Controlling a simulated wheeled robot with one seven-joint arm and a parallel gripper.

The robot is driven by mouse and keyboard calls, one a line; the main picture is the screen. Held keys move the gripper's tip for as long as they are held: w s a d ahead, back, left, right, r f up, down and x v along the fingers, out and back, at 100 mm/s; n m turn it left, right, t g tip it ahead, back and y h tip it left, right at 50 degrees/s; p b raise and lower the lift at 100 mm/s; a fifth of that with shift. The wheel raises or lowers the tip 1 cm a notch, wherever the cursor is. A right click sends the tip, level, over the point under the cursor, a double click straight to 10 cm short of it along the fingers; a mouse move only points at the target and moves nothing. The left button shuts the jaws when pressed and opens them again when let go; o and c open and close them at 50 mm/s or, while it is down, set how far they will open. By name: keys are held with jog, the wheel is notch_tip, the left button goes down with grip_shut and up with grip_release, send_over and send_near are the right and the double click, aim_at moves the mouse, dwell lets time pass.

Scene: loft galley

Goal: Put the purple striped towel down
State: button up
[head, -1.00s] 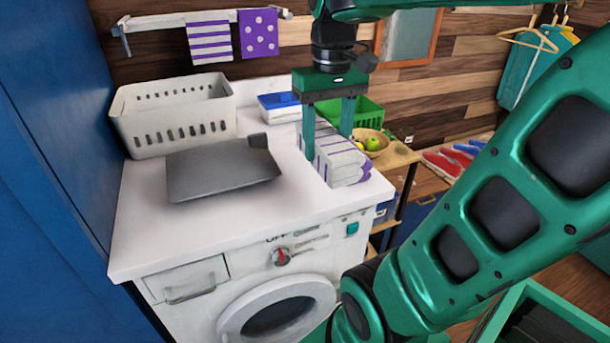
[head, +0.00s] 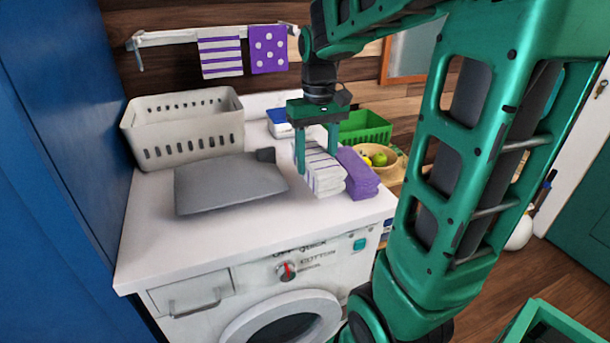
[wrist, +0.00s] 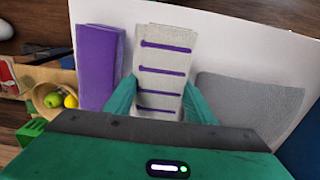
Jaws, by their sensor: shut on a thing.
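The folded striped towel (head: 326,178), white with thin purple stripes, is between the two fingers of my gripper (head: 317,158). It is low over the white washing machine top (head: 245,225), near its right end; I cannot tell whether it rests there. In the wrist view the striped towel (wrist: 164,62) lies between the green fingers (wrist: 161,100). A folded plain purple towel (head: 358,173) lies just to its right in the head view; it shows on the left in the wrist view (wrist: 98,65).
A grey slab-like object (head: 228,184) lies left of the towel. A white basket (head: 190,135) stands behind it. A blue-and-white box (head: 281,122), a green basket (head: 362,127) and a fruit bowl (head: 388,165) are behind. Two towels hang on a wall rail (head: 170,39).

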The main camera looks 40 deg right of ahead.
jog(key=shift+w+d+f, duration=0.15)
jog(key=shift+w+f, duration=0.2)
jog(key=shift+w, duration=0.15)
jog(key=shift+w+d+f, duration=0.15)
jog(key=shift+w+f, duration=0.2)
jog(key=shift+w, duration=0.15)
jog(key=shift+f, duration=1.95)
jog(key=o, duration=0.9)
jog(key=shift+f, duration=0.1)
jog(key=shift+o, duration=0.2)
